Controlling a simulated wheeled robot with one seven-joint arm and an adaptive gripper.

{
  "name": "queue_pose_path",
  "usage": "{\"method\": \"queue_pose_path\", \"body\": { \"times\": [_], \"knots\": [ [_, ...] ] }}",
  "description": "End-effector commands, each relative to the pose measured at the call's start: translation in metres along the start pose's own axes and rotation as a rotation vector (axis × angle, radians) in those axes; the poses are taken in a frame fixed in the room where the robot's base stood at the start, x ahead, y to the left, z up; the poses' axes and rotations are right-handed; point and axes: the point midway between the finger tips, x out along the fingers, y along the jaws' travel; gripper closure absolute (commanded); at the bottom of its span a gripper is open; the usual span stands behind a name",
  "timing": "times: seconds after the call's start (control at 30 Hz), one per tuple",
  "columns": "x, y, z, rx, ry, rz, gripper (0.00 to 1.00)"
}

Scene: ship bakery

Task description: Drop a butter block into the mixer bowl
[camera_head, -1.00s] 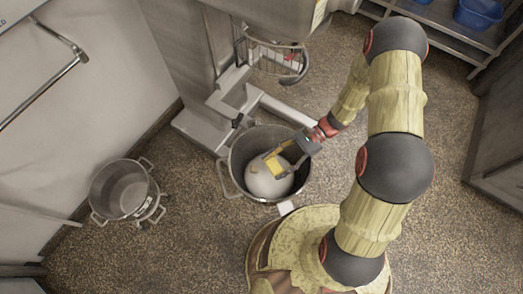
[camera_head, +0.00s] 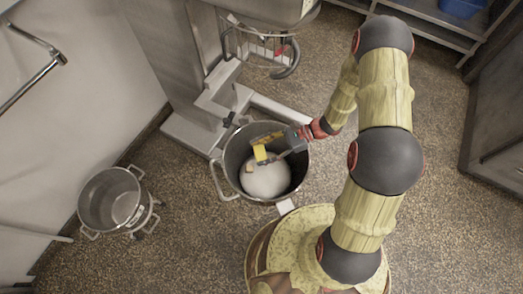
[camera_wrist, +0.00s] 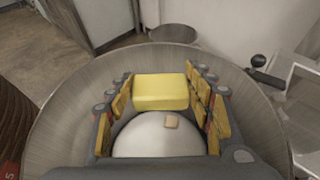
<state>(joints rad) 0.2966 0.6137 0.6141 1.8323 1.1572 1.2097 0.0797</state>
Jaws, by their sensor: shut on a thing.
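A yellow butter block (camera_wrist: 161,92) sits between the fingers of my gripper (camera_wrist: 165,100) in the wrist view. In the head view the butter block (camera_head: 260,153) shows at the tip of my gripper (camera_head: 268,147), over the mixer bowl. The mixer bowl (camera_head: 300,178) is a deep grey metal bowl with side handles. The bowl's rim (camera_wrist: 50,95) surrounds my gripper in the wrist view. I cannot tell the exact height of the butter above the white mass.
The mixer stand (camera_head: 190,130) rises behind the bowl, with a wire guard (camera_head: 265,48) above. A second empty metal pot (camera_head: 110,200) stands at the left by the wall. A shelf with a blue bin (camera_head: 460,8) is at the upper right. Speckled floor is clear at right.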

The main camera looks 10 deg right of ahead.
Motion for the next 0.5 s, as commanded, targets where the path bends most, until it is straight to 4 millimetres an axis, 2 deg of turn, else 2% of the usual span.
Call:
{"method": "queue_pose_path", "body": {
  "times": [0.1,0.37,0.4,0.5],
  "knots": [
    [0.0032,-0.0002,-0.0077,0.0,0.0,0.0,0.74],
    [0.0029,-0.0001,-0.007,0.0,0.0,0.0,0.74],
    [0.0029,-0.0001,-0.007,0.0,0.0,0.0,0.45],
    [0.0029,-0.0001,-0.007,0.0,0.0,0.0,0.4]
  ]
}}
